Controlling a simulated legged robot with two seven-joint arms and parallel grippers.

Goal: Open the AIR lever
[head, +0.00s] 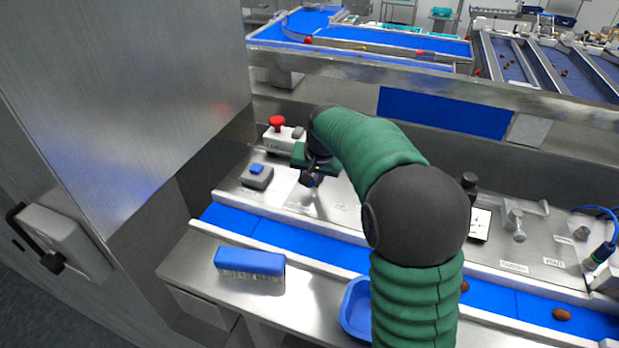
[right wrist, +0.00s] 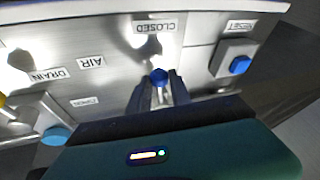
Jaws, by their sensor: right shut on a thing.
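My right gripper (head: 311,182) reaches down to the steel control panel in the head view. In the right wrist view its dark fingers (right wrist: 160,95) are shut on the AIR lever, whose blue knob (right wrist: 158,76) shows between them. The lever knob lies near the CLOSED label (right wrist: 155,28). The AIR label (right wrist: 90,62) and the OPEN label (right wrist: 85,102) are to its left in that view. The lever's lower part is hidden by the fingers. In the head view my arm and gripper hide most of the lever. My left gripper is not in view.
A grey box with a blue RESET button (head: 257,169) and a red stop button (head: 277,122) stand close to the gripper. A blue brush (head: 250,262) and a blue tray (head: 352,308) lie in front of the blue belt (head: 290,236). A steel cabinet (head: 120,90) stands left.

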